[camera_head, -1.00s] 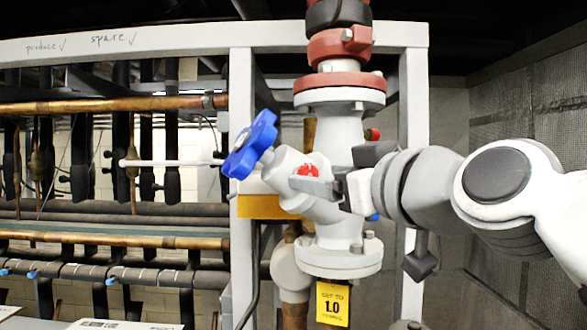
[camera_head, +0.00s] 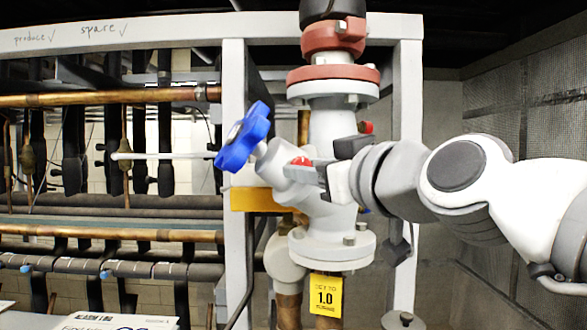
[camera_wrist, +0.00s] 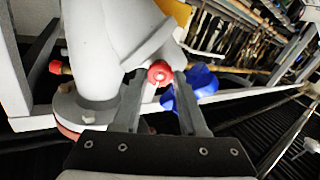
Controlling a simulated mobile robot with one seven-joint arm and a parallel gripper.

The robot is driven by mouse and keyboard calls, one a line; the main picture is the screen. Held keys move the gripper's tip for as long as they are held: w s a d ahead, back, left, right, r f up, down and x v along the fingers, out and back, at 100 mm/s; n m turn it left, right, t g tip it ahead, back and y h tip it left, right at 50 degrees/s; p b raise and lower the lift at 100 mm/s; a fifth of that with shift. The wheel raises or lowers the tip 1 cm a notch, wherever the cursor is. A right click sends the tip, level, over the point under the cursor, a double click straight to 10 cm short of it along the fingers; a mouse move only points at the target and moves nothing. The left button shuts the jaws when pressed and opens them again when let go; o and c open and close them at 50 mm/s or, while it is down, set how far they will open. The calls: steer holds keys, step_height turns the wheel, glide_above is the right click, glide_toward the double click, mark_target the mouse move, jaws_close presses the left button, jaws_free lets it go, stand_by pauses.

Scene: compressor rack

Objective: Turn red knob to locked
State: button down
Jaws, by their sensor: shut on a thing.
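The red knob (camera_head: 301,162) sits on the side of the white valve body (camera_head: 335,190). It also shows in the wrist view (camera_wrist: 160,73), between the tips of my gripper's two fingers. My gripper (camera_head: 300,170) reaches in from the right and is shut on the red knob; it also shows in the wrist view (camera_wrist: 158,80). In the head view a finger covers the lower part of the knob. A locked marking cannot be made out in either view.
A blue handwheel (camera_head: 243,137) stands close left of the knob. A white frame post (camera_head: 409,130) stands behind the valve. Copper pipes (camera_head: 120,97) run at left.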

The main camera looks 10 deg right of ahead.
steer(key=shift+f+m+b, duration=0.1)
steer(key=shift+m+b, duration=0.2)
steer(key=shift+b, duration=0.1)
steer(key=m+b, duration=0.7)
steer(key=m, duration=1)
steer(key=shift+m, duration=0.3)
stand_by(0.4)
steer(key=shift+c, duration=2.2)
jaws_free()
steer(key=shift+s, duration=0.1)
